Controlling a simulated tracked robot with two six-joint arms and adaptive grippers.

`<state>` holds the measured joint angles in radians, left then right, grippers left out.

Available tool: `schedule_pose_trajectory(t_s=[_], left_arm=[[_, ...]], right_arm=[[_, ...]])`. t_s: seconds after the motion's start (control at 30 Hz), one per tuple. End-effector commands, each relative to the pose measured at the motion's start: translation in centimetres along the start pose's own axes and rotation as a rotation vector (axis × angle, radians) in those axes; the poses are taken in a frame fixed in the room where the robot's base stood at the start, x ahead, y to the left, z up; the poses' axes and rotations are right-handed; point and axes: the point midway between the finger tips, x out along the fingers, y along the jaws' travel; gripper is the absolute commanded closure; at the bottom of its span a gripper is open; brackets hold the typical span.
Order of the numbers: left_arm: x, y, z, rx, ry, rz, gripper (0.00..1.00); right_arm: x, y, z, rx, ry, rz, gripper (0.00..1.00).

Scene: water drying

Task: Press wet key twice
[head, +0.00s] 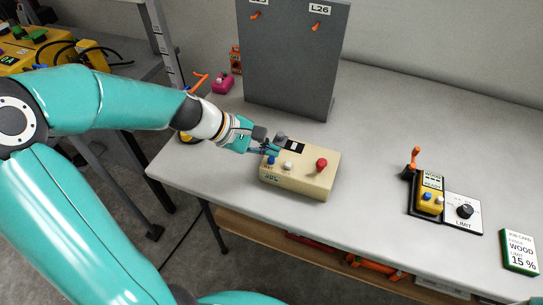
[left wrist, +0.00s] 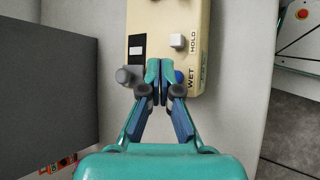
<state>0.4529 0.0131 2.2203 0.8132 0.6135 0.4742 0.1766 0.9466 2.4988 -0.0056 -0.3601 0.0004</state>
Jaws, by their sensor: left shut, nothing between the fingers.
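A beige box (head: 300,183) stands on the grey table, with a blue key, a white key (head: 288,166) and a red button (head: 321,164) on top. In the left wrist view the blue key (left wrist: 180,77) is beside the printed word WET, and the white key (left wrist: 178,41) is beside HOLD. My left gripper (head: 272,150) is shut and empty, its fingertips over the box's left end. In the left wrist view its fingertips (left wrist: 159,72) lie between the blue key and a grey knob (left wrist: 125,75), partly covering the blue key. I cannot tell whether they touch it.
A tall grey panel (head: 290,60) stands behind the box. To the right are a yellow meter (head: 430,194), a LIMIT dial (head: 465,211) and a job card (head: 519,251) reading WOOD, 15 %. A pink item (head: 222,84) is at the back left. The table between box and meter is clear.

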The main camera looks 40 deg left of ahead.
Motion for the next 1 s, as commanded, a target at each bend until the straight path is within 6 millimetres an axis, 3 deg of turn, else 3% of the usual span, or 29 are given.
schedule_pose_trajectory(t_s=[1.0], left_arm=[[0.58,-0.41,-0.33,0.001,-0.001,-0.001,1.0]], right_arm=[[0.77,0.28,0.0,0.0,0.0,0.0,0.6]])
